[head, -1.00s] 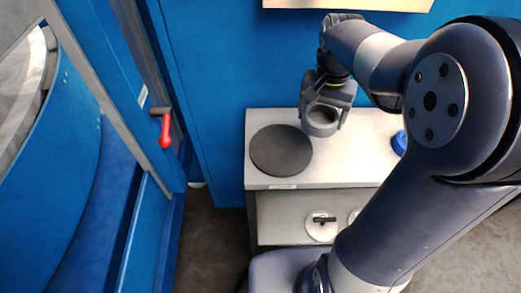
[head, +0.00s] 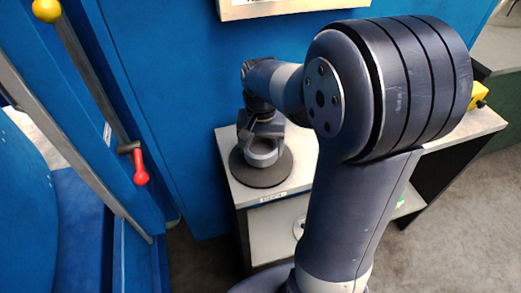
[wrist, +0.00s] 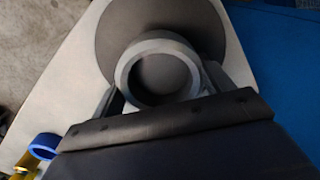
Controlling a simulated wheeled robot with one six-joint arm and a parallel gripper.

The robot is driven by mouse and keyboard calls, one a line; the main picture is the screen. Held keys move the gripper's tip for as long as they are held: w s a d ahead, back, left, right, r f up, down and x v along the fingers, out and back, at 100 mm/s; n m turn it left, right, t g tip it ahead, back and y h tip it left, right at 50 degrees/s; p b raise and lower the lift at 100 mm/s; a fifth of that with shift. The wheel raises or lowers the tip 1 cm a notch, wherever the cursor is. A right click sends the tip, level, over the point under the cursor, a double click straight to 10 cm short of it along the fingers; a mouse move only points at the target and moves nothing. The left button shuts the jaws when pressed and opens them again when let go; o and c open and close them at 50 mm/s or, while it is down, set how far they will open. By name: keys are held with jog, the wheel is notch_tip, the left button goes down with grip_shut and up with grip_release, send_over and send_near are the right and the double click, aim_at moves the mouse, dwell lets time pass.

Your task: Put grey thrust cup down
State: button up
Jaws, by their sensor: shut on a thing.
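The grey thrust cup (head: 262,154) is a short round ring-shaped cup, held in my gripper (head: 261,150) over the dark round pad on the bench. In the wrist view the cup (wrist: 156,54) sits between the two fingers of my gripper (wrist: 157,82), with its round opening facing the camera. The dark round pad (head: 262,179) lies beneath it and also fills the top of the wrist view (wrist: 120,28). I cannot tell whether the cup touches the pad.
The pad lies on a light bench top (head: 226,148) with a shelf below. A blue ring (wrist: 42,146) and a yellow piece (wrist: 28,165) show at the wrist view's lower left. A blue wall (head: 170,60) stands behind. A red-handled lever (head: 140,168) is at left.

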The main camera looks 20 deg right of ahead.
aim_at(261, 153)
jog(key=shift+f, duration=0.9)
jog(key=shift+f, duration=0.2)
jog(key=o, duration=1.2)
notch_tip(261, 153, up, 12)
jog(key=shift+r+p, duration=0.2)
jog(key=shift+p, duration=0.1)
